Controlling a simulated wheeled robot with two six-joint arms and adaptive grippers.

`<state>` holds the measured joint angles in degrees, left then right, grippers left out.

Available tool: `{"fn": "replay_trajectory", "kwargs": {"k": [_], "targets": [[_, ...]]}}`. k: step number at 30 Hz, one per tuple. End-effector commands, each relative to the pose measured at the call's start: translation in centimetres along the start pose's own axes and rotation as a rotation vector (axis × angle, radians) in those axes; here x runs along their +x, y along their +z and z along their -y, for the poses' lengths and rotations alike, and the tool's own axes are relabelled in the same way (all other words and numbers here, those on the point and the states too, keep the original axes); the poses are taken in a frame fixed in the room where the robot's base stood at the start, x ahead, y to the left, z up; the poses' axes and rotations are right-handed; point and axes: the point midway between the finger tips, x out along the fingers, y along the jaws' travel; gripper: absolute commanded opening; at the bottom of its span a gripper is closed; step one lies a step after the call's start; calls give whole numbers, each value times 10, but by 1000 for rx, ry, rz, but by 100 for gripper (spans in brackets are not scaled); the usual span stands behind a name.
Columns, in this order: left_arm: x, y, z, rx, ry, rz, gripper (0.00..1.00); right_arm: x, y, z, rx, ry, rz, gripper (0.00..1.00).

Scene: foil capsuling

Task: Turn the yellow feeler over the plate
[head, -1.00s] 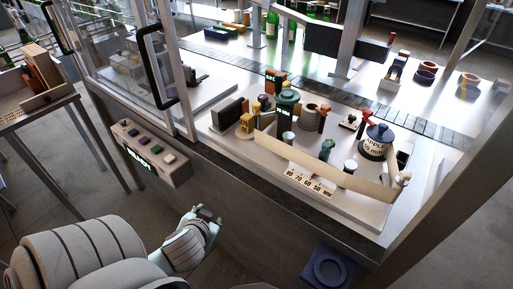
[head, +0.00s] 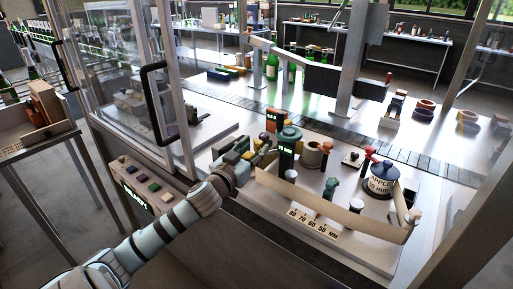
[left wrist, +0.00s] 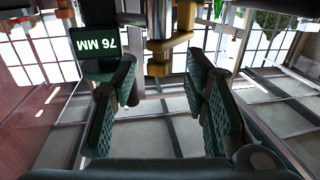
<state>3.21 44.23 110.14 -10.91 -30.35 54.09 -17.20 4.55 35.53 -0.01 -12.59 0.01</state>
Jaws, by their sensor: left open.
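The yellow feeler (left wrist: 160,50) hangs down at the top middle of the left wrist view, on a yellow bracket around a metal rod. My left gripper (left wrist: 163,92) is open, with one ridged finger on each side just below the feeler's end; nothing is gripped. In the head view my left gripper (head: 258,155) reaches over the bench's front edge and covers most of the feeler's place. The plate under the feeler is hidden or cannot be told apart. My right gripper is not in view.
A dark display reading 76 MM (left wrist: 95,43) stands close beside the feeler. A green-topped post (head: 289,132), a curved beige strip with a scale (head: 312,224) and a blue-lidded pot (head: 380,180) stand to the right. A glass door with a black handle (head: 158,105) is at left.

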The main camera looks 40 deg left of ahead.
Motion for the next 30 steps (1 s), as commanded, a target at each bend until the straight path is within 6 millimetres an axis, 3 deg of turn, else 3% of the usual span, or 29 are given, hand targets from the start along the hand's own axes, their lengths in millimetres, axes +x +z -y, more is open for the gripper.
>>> {"fn": "replay_trajectory", "kwargs": {"k": [4, 12, 21, 30], "targets": [[16, -2, 0, 1, 0, 0, 41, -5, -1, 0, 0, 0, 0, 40], [19, -1, 0, 4, 0, 1, 41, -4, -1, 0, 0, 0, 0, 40], [19, -1, 0, 4, 0, 1, 0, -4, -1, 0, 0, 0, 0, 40], [19, -1, 0, 4, 0, 1, 0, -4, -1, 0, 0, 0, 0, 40]]}}
